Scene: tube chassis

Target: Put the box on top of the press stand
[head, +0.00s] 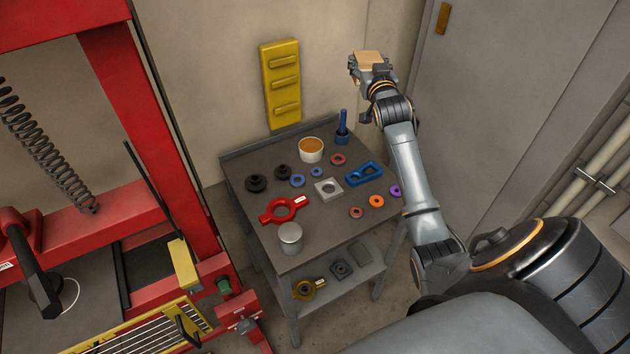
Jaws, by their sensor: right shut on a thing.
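The box (369,58), tan and small in this view, is at the top centre in the head view, in front of the back wall. My right gripper (370,68) is shut on it and holds it raised, above and beyond the back right corner of the small table. The gripper partly hides the box. The red press stand (118,85) fills the left side, with a coil spring and a red bed; only part of it shows. The box is well to the right of it and apart from it. My left gripper is out of view.
A grey two-level table (243,196) stands between the press and my right arm. It bears several rings, a white cup (311,149), a red collar (285,209) and a metal cylinder (290,238). A yellow rack (281,84) hangs on the wall behind. A grey door (500,110) is at right.

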